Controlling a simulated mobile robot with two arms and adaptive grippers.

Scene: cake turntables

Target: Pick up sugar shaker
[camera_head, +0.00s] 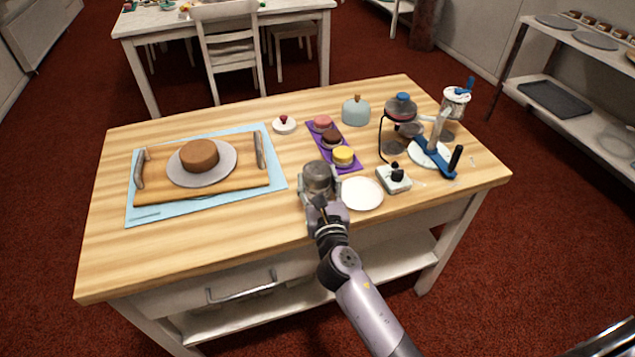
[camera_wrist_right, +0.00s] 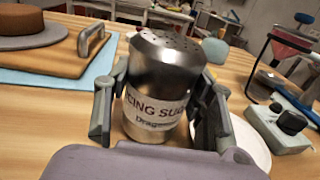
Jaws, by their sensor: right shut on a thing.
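The sugar shaker (camera_head: 318,176) is a metal cylinder with a perforated top. In the right wrist view the shaker (camera_wrist_right: 160,85) stands upright and carries a white label reading "ICING SU...", partly hidden at its right end. My right gripper (camera_head: 319,194) is around it, with one finger on each side; in the wrist view the gripper (camera_wrist_right: 158,108) is shut on it. The shaker is at the front middle of the wooden table (camera_head: 240,222), and I cannot tell whether its base touches the tabletop. My left gripper is not in view.
A white plate (camera_head: 362,194) lies close right of the shaker. Behind is a purple tray (camera_head: 350,166) with small cakes. A black-knobbed device (camera_head: 394,179) stands farther right. At left, a wooden board (camera_head: 160,196) holds a brown cake (camera_head: 199,154). The front-left tabletop is clear.

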